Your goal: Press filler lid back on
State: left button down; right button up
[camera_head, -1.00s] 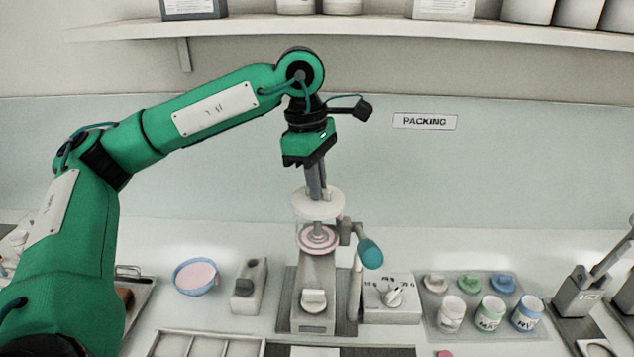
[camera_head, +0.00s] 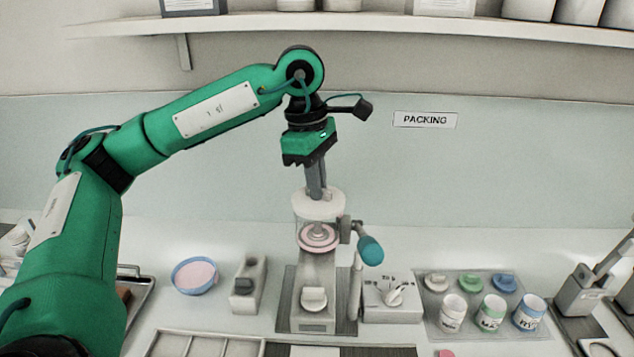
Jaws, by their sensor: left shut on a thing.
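The filler (camera_head: 316,281) stands upright on a dark base plate at the middle of the bench. It has a clear hopper, a pinkish disc (camera_head: 319,238) inside and a lever with a teal handle (camera_head: 370,249) on its right. The white round filler lid (camera_head: 318,204) sits level at the top of the hopper. My left gripper (camera_head: 316,192) points down from above, its fingers shut on the lid's middle. Whether the lid is fully seated on the rim I cannot tell. My right gripper is not in view.
Left of the filler are a blue bowl (camera_head: 195,275) of pink cream and a small grey block (camera_head: 248,285). To the right are a white dial box (camera_head: 391,299) and a tray with several jars (camera_head: 491,313) and lids. A divided tray (camera_head: 206,345) lies in front.

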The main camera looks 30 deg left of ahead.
pick_arm(q)
jog(key=c, duration=1)
grip_release()
jog(key=shift+r, duration=0.1)
jog(key=shift+r, duration=0.2)
jog(key=shift+r+p, duration=1.35)
jog(key=shift+r, duration=0.6)
